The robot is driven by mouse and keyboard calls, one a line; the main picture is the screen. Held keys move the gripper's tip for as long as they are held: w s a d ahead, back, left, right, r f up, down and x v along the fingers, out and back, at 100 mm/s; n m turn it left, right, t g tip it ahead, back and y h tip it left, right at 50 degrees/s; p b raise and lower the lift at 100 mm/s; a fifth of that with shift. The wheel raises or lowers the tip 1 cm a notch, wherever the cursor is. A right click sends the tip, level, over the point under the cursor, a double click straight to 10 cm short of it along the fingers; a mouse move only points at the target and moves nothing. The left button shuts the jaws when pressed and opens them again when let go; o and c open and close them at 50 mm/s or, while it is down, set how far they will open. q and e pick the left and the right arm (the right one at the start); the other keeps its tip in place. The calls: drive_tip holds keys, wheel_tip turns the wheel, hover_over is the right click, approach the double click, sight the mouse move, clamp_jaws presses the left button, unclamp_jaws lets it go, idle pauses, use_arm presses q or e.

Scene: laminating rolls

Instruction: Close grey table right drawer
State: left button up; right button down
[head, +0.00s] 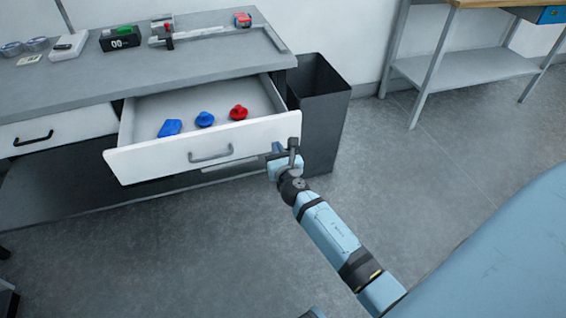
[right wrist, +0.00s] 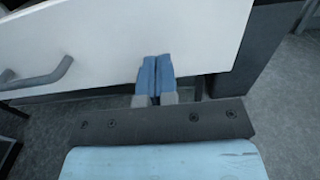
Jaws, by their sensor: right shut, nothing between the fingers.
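The grey table (head: 200,72) has its right drawer (head: 160,162) pulled open. The drawer has a white front and a grey bar handle (head: 211,156). Inside lie a blue block-like piece (head: 170,128), a blue knob-shaped piece (head: 204,119) and a red one (head: 238,112). My right gripper (head: 279,148) is at the right end of the drawer front. In the right wrist view its fingers (right wrist: 157,75) are shut and empty, in front of the white drawer front (right wrist: 110,50), right of the handle (right wrist: 38,78). I cannot tell whether they touch it. My left gripper is not in view.
A dark bin (head: 320,110) stands just right of the drawer. The left drawer (head: 60,128) looks shut. A workbench (head: 470,66) stands at back right. The floor in front is clear.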

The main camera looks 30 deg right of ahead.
sight(271, 137)
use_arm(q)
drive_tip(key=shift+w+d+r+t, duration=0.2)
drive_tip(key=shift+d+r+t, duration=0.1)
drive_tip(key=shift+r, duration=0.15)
use_arm(e)
drive_tip(key=shift+x, duration=1.7)
